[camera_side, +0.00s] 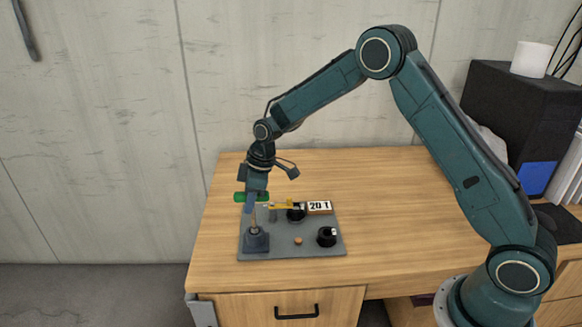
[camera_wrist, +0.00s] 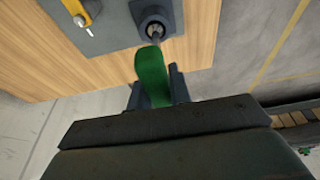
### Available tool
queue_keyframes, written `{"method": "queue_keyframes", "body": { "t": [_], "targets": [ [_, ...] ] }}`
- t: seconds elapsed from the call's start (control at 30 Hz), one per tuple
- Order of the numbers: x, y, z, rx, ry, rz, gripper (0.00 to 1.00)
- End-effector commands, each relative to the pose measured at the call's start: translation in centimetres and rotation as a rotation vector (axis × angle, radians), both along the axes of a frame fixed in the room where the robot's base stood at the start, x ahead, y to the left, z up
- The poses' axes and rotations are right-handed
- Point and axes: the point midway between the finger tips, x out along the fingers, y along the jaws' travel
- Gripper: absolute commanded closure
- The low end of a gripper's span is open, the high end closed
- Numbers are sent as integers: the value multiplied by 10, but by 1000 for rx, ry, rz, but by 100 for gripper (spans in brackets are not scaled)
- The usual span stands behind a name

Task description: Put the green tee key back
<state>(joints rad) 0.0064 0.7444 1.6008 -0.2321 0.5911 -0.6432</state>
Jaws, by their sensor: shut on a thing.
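The green tee key (camera_side: 240,196) is held in my gripper (camera_side: 252,203); its green bar sticks out to the left in the side view. In the wrist view the green key (camera_wrist: 152,72) lies between the two dark fingers of my gripper (camera_wrist: 155,92). A dark screw jack (camera_side: 256,241) with a thin brownish upright spindle stands directly below my gripper. The same jack (camera_wrist: 157,14) shows just beyond the key's end in the wrist view. I cannot tell whether the key touches the spindle.
The grey base plate (camera_side: 285,252) lies on the wooden table (camera_side: 385,225). A yellow tool (camera_side: 283,206), a "20 T" sign (camera_side: 320,207), a black round part (camera_side: 327,237) and a small orange piece (camera_side: 298,241) are on the plate.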

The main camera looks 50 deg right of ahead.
Motion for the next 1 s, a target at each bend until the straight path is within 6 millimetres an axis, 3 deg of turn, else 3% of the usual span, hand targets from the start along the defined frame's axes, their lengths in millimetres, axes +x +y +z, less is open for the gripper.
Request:
{"method": "queue_keyframes", "body": {
  "t": [1.0],
  "targets": [
    [0,0,-18,0,0,0,100]
  ]
}}
